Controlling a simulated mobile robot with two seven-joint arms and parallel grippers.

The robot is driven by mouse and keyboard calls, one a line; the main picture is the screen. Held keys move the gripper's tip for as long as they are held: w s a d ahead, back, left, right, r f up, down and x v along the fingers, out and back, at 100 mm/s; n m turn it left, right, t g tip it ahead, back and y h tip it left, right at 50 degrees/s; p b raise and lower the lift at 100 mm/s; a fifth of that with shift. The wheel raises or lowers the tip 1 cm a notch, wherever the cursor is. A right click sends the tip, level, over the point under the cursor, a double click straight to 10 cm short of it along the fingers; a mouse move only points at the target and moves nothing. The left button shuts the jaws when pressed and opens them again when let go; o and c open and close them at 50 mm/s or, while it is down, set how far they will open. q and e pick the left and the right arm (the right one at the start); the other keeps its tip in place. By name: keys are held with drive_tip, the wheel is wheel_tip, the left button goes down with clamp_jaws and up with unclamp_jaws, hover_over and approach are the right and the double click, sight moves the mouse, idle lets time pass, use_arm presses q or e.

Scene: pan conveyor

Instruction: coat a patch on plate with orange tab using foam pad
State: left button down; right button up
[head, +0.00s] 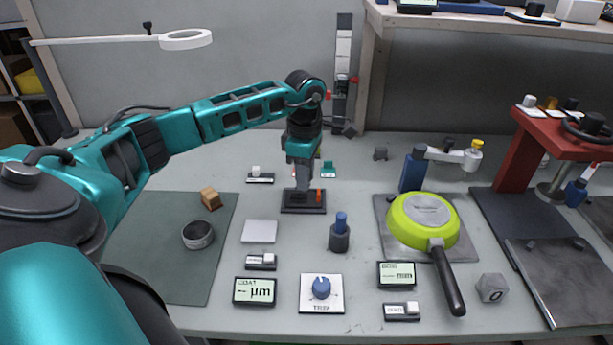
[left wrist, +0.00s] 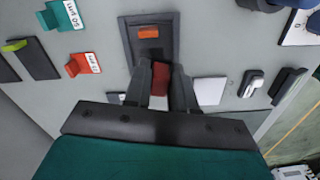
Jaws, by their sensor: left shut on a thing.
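The plate with the orange tab (head: 290,208) is a dark rectangle lying mid-table; its orange tab (head: 319,195) shows at the right. In the left wrist view the plate (left wrist: 168,22) is ahead of the fingers, with the orange tab (left wrist: 148,32) on it. My left gripper (head: 303,187) points down over the plate. In the left wrist view its fingers (left wrist: 162,85) are shut on a dark red block (left wrist: 160,80), which looks like the foam pad. The pad's lower face is hidden, and I cannot tell whether it touches the plate. My right gripper is out of view.
A grey cup (head: 198,236) and a tan block (head: 210,198) stand on a green mat at left. A white square (head: 260,231), a blue-topped knob (head: 340,235) and a gauge display (head: 255,291) lie nearer me. A green pan (head: 423,243) is at right.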

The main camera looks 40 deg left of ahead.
use_arm(q)
drive_tip(key=shift+r+p, duration=1.15)
drive_tip(key=shift+r, duration=0.7)
